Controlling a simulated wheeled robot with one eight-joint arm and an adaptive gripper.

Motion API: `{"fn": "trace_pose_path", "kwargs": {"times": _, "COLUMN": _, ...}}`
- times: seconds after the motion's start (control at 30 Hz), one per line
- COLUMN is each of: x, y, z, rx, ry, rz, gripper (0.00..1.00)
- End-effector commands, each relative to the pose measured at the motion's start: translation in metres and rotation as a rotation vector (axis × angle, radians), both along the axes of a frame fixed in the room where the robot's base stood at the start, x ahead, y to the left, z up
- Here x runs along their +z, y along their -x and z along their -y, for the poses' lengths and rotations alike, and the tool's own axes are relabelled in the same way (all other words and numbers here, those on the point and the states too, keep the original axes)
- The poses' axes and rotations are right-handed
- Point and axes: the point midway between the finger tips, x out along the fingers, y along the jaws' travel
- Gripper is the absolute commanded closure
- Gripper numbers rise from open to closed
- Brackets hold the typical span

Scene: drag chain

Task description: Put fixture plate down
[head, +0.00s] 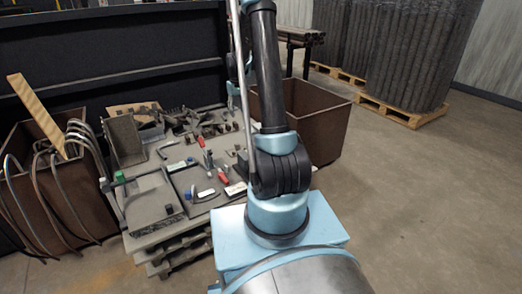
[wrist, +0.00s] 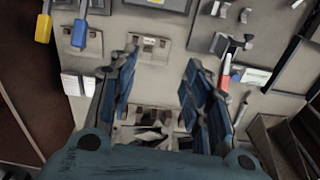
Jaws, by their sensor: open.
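My gripper (wrist: 161,62) is open in the wrist view, with its two blue-padded fingers spread apart and nothing seen held between them. Below and between the fingers lies a light grey slotted plate (wrist: 148,118), partly hidden by my gripper's body. I cannot tell which of these is the fixture plate. Several grey plates and fixtures lie on the worktop (head: 150,236).
A brown bin (head: 325,125) stands behind the worktop, and another bin (head: 95,210) with bent hoses (head: 32,190) stands at left. Yellow and blue handled tools (wrist: 43,28) and a red-handled clamp (wrist: 226,64) lie near my fingers. The floor (head: 440,200) at right is clear.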

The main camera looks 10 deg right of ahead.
Motion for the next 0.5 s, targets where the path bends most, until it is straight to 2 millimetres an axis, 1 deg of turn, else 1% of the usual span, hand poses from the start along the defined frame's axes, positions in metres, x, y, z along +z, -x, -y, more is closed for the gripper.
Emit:
{"fn": "trace_pose_path", "kwargs": {"times": 0.03, "x": 0.013, "y": 0.013, "z": 0.000, "rx": -0.005, "ry": 0.000, "rz": 0.004, "gripper": 0.55}}
{"fn": "trace_pose_path", "kwargs": {"times": 0.2, "x": 0.049, "y": 0.051, "z": 0.000, "rx": -0.025, "ry": -0.001, "rz": 0.017, "gripper": 0.55}}
{"fn": "trace_pose_path", "kwargs": {"times": 0.27, "x": 0.060, "y": 0.066, "z": 0.000, "rx": -0.032, "ry": -0.002, "rz": 0.023, "gripper": 0.55}}
{"fn": "trace_pose_path", "kwargs": {"times": 0.4, "x": 0.084, "y": 0.101, "z": 0.000, "rx": -0.048, "ry": -0.002, "rz": 0.033, "gripper": 0.55}}
{"fn": "trace_pose_path", "kwargs": {"times": 0.5, "x": 0.098, "y": 0.126, "z": -0.001, "rx": -0.060, "ry": -0.003, "rz": 0.041, "gripper": 0.55}}
